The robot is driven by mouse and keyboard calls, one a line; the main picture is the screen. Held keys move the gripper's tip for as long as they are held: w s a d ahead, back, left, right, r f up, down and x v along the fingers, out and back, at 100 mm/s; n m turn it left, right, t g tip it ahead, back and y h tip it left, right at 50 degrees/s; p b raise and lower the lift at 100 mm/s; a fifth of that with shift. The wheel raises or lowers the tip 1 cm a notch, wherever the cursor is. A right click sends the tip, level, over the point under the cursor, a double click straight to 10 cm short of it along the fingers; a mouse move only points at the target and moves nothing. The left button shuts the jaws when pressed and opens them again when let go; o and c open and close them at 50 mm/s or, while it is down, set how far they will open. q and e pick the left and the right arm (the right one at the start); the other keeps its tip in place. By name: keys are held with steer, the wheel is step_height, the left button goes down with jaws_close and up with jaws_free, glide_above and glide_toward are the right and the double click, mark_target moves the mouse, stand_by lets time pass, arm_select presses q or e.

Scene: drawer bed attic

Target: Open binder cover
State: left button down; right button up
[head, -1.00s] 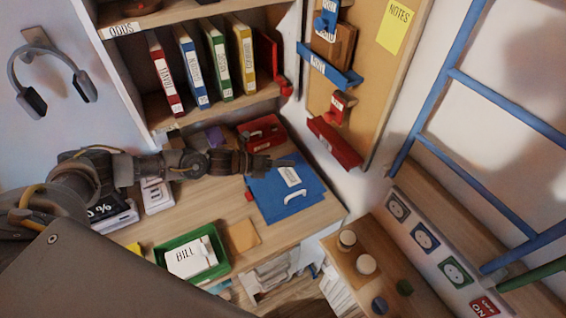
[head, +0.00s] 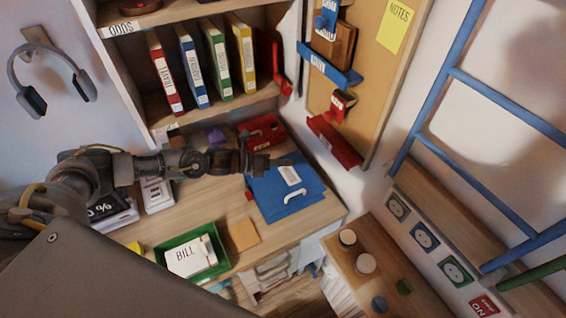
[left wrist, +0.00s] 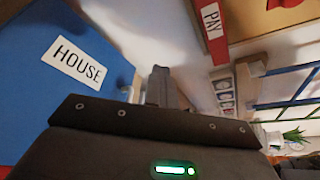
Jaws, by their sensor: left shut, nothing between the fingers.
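The blue binder (head: 278,207) lies closed on the desk in the head view, with a white label and a pale handle near its front edge. In the left wrist view the blue binder (left wrist: 35,35) fills the upper left, and its label reads HOUSE. My left gripper (head: 286,162) is shut and empty at the binder's far edge. Its fingers (left wrist: 158,85) show beside the blue cover in the left wrist view. I cannot tell whether they touch it. My right gripper is not in view.
A red box (head: 262,130) stands behind the gripper, near the shelf with upright binders. A green tray (head: 216,268) holding a white BILL item sits at the desk's front. A red wall holder (head: 335,143) is to the right. Bare desk lies left of the binder.

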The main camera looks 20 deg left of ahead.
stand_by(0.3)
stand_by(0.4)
arm_select(q)
steer(key=c, duration=1.5)
jaws_free()
steer(key=shift+b+v, duration=1.95)
steer(key=shift+v, duration=3.45)
